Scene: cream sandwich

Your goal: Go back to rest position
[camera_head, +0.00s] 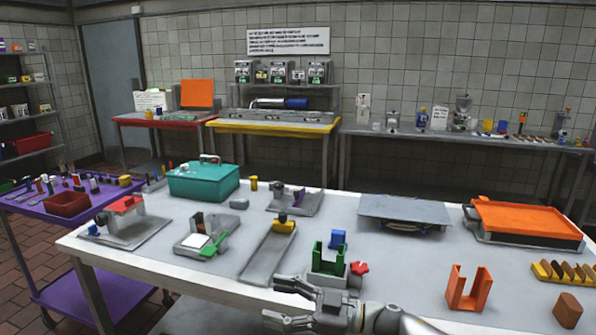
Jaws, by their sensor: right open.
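My right gripper (276,301) is at the bottom centre, over the front edge of the white table (140,255). Its fingers point left and are spread apart, with nothing between them. A green U-shaped holder (327,262) stands on the table just behind it, and a red knob-like piece (358,268) is beside that holder. From this view I cannot tell how much height separates the gripper from the table. My left gripper is out of view.
An orange U-shaped holder (468,291) and a brown block (567,309) stand at the front right. A teal box (203,181), a grey plate (405,209) and an orange-topped press (525,221) stand farther back. A purple cart (85,270) is at the left.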

